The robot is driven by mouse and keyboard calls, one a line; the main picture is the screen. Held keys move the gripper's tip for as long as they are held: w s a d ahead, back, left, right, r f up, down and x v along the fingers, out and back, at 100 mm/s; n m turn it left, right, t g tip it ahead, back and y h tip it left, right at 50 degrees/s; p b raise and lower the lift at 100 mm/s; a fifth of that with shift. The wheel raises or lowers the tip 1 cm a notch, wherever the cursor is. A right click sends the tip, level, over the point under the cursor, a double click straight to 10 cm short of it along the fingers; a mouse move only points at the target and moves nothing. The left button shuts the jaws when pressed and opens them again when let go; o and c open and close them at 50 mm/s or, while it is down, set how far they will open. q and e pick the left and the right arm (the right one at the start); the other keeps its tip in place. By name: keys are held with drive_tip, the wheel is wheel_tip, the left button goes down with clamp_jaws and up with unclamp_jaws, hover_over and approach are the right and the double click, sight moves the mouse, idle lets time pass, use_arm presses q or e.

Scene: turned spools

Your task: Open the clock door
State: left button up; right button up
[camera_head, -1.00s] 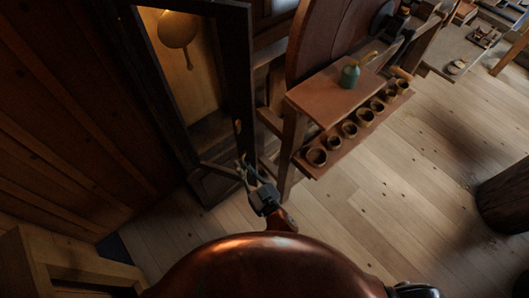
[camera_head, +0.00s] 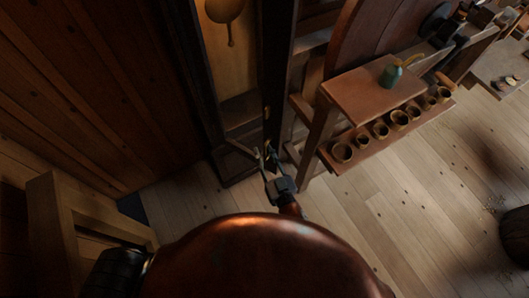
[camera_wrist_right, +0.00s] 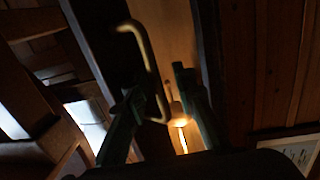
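The tall dark clock case stands at upper left of centre in the head view, with a brass pendulum (camera_head: 224,12) inside. Its dark door stile (camera_head: 275,60) runs down to just beyond my right gripper (camera_head: 267,153). In the right wrist view, a bent brass handle (camera_wrist_right: 147,62) stands out from the dark stile. The right gripper's two green-grey fingers (camera_wrist_right: 160,95) are apart, and the handle's lower end lies between them, close to the left finger. I cannot tell whether they touch. I cannot tell whether the door is ajar. My left gripper is not in view.
Close right of the clock stands a wooden bench (camera_head: 365,92) with a green bottle (camera_head: 392,74) and a lower shelf of several small cups (camera_head: 380,131). A wooden frame (camera_head: 65,235) stands at lower left. The plank floor (camera_head: 400,215) at right is mostly open.

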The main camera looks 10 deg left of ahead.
drive_tip(key=shift+s, duration=0.1)
drive_tip(key=v, duration=1.1)
drive_tip(key=shift+s+d, duration=0.15)
drive_tip(key=shift+s, duration=0.2)
